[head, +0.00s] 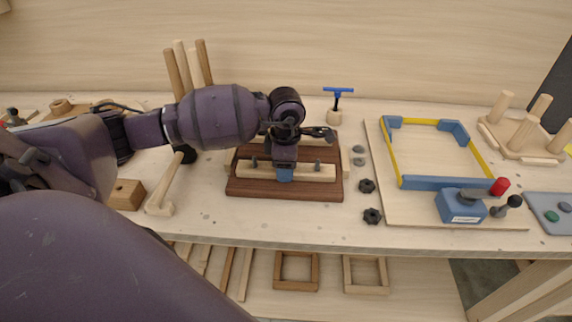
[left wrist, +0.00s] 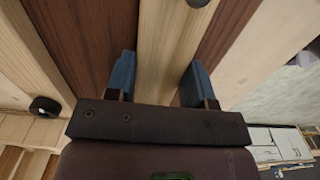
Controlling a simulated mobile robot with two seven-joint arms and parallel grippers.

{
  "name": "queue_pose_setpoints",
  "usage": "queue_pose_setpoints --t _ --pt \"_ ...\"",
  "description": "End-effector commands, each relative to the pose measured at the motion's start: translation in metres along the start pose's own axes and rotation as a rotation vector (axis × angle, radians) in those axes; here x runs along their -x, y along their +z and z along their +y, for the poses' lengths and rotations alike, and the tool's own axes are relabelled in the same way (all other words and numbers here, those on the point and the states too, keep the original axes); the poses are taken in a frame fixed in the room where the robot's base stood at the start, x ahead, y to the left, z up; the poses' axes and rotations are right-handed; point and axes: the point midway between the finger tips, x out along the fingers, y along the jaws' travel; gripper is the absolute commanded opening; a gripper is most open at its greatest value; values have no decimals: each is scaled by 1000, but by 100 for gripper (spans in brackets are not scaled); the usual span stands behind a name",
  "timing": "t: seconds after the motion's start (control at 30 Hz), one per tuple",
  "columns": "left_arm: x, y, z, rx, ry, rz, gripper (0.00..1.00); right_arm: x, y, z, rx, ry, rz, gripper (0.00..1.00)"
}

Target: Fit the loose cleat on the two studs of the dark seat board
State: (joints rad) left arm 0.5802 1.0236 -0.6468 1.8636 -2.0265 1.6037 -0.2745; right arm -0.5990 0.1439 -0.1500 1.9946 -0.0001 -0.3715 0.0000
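The dark seat board (head: 257,189) lies flat on the bench. The pale cleat (head: 315,174) lies lengthwise across it, with a grey stud (head: 253,162) near its left end and another stud (head: 317,165) near its right end. Both studs appear to stand up through it. My left gripper (head: 285,174) points down at the middle of the cleat. In the left wrist view, its two blue fingers (left wrist: 158,85) stand apart on either side of the cleat (left wrist: 163,50), with a dark gap beside the right finger. My right gripper is not in view.
Two black knobs (head: 372,215) lie right of the board, near grey discs (head: 358,155). A blue-handled tool (head: 338,95) stands behind. A mallet (head: 162,195) lies left. A yellow and blue frame (head: 450,183) on a pale panel fills the right. The bench front before the board is clear.

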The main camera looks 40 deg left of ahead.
Motion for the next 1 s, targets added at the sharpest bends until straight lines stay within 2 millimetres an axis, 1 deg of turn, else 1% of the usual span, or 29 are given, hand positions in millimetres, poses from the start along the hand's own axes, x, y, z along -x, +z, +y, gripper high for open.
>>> queue_pose_setpoints --t 0.03,0.17,0.53,0.67,1.0 --pt "0 0 0 0 0 0 56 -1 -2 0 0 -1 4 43" --pt "0 0 0 0 0 0 76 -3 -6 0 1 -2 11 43" --pt "0 0 0 0 0 1 77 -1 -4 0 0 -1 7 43" --pt "17 0 1 -1 4 0 77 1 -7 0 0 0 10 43" --pt "79 0 1 -1 4 -1 77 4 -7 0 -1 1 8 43"
